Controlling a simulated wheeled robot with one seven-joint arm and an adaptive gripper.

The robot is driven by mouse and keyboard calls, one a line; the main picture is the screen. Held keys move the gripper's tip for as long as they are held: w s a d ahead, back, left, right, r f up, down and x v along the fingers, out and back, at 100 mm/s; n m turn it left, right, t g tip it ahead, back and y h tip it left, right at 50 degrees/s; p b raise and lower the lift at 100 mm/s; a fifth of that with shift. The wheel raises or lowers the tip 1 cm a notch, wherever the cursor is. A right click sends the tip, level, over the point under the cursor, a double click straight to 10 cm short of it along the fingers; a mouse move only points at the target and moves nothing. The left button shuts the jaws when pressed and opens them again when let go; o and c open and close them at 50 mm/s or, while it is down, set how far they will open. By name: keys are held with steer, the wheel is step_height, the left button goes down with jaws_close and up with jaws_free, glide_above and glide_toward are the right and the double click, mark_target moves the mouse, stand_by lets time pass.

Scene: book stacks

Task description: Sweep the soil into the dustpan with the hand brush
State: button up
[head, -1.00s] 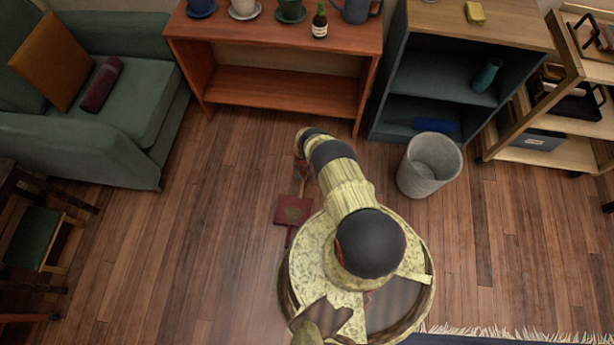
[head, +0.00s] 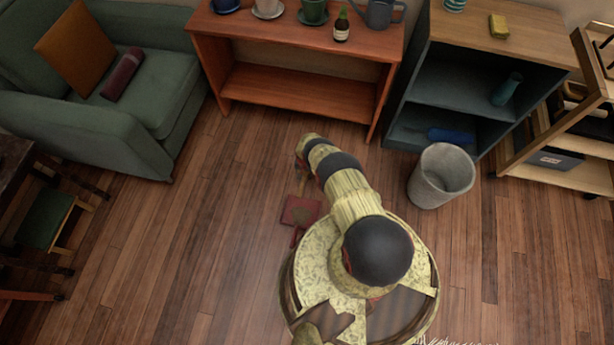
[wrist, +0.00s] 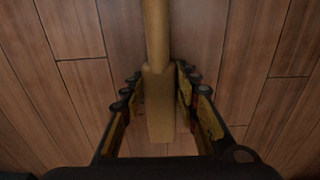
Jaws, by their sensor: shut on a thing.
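The hand brush's pale wooden handle (wrist: 157,95) runs between the two fingers of my gripper (wrist: 160,76) in the wrist view, and the gripper is shut on it. In the head view my gripper (head: 301,168) is at the far end of my arm, mostly hidden by it. The red dustpan (head: 290,214) lies on the floor just in front of my base, its handle towards me. A dull brownish patch (head: 303,213), seemingly soil, shows in the pan. The brush bristles are not clearly visible, and I cannot make out soil on the floor.
A wooden shelf (head: 290,95) and a dark blue bookcase (head: 455,75) stand ahead. A grey bin (head: 441,176) is to the right of my arm. A green sofa (head: 150,100) and a stool (head: 45,226) are at left. The floor left of the dustpan is clear.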

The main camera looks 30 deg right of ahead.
steer(key=shift+w+a, duration=0.8)
steer(key=shift+a, duration=0.25)
steer(key=shift+s+d+r, duration=0.15)
steer(key=shift+s+d, duration=1.05)
steer(key=shift+d, duration=0.15)
steer(key=shift+s+d+f, duration=0.2)
steer(key=shift+s+d, duration=1.1)
steer(key=shift+s, duration=0.05)
steer(key=shift+s+d+r, duration=0.1)
steer(key=shift+s+d, duration=1.1)
steer(key=shift+d, duration=0.05)
steer(key=shift+s+d, duration=1.3)
steer(key=shift+s, duration=0.2)
